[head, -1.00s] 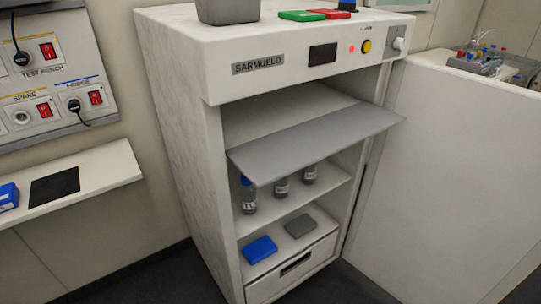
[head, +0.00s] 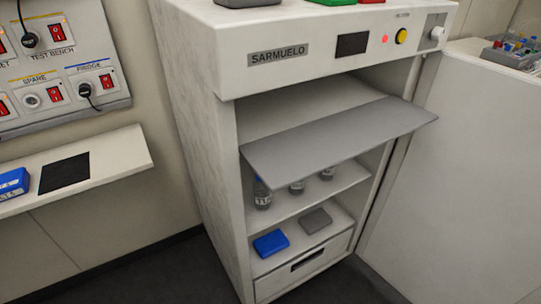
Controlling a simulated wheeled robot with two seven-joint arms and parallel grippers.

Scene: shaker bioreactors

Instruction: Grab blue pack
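A blue pack (head: 271,243) lies flat on the lowest open shelf of the white SARMUELO cabinet, beside a grey pack (head: 315,220) to its right. Another blue pack (head: 13,183) lies on the wall shelf at the left edge, partly cut off by the frame. Neither of my grippers is in the head view.
The cabinet (head: 200,120) has its door (head: 470,190) swung open to the right. A grey pull-out shelf (head: 335,143) juts out above several bottles (head: 263,195) on the middle shelf. A drawer (head: 305,267) is below. The wall shelf (head: 115,155) holds a black mat (head: 64,172).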

